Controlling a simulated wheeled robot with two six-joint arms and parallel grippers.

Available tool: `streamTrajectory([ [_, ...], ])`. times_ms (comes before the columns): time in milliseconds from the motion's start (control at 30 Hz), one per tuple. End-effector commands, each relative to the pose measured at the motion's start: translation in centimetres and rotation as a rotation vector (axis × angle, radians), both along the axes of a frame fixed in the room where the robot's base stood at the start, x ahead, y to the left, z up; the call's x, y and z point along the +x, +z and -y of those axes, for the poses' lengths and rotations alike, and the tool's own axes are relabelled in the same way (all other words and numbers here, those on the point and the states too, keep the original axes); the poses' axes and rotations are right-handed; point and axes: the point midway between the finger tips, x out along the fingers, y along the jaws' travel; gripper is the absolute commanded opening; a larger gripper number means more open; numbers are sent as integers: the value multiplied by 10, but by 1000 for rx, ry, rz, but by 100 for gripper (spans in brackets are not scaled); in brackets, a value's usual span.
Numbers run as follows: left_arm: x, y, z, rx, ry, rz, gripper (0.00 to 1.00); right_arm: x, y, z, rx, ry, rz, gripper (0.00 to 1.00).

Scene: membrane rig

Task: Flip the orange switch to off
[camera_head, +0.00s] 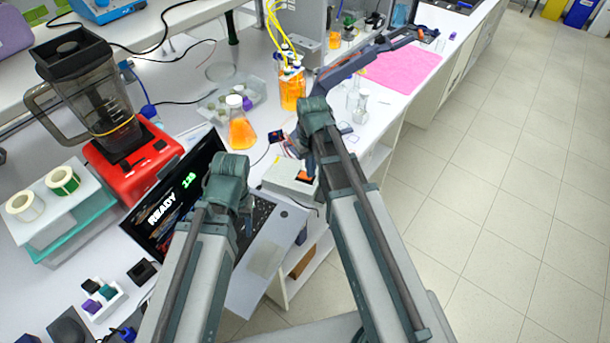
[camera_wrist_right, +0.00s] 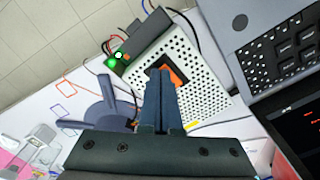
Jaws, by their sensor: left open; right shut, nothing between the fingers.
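The orange switch (camera_wrist_right: 176,76) sits in a black frame on the white perforated box (camera_wrist_right: 205,92). The switch (camera_head: 303,176) also shows in the head view on the box (camera_head: 284,181), partly behind my right arm. My right gripper (camera_wrist_right: 163,72) is shut and empty, its fingertips right at the switch and covering part of it. I cannot tell whether they touch it or which way the switch is tipped. My left gripper (camera_head: 246,226) is open, over the laptop area, mostly hidden by its own arm.
A black module with a lit green light (camera_wrist_right: 112,63) and wires adjoins the box. A blue-grey bladed part (camera_wrist_right: 100,112) lies beside it. The laptop (camera_head: 178,190) reads READY. An orange flask (camera_head: 241,130) and bottle (camera_head: 292,92) stand behind the box.

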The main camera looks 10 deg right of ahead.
Motion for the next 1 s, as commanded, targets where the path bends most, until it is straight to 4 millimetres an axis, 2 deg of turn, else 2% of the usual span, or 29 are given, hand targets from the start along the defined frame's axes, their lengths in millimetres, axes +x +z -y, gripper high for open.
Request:
streamTrajectory([
  [233,0,-4,0,0,0,0,50,0,-4,0,0,0,0,0],
  [433,0,1,0,0,1,0,50,0,1,0,0,0,0,0],
  [1000,0,44,0,0,-1,0,50,0,44,0,0,0,0,0],
])
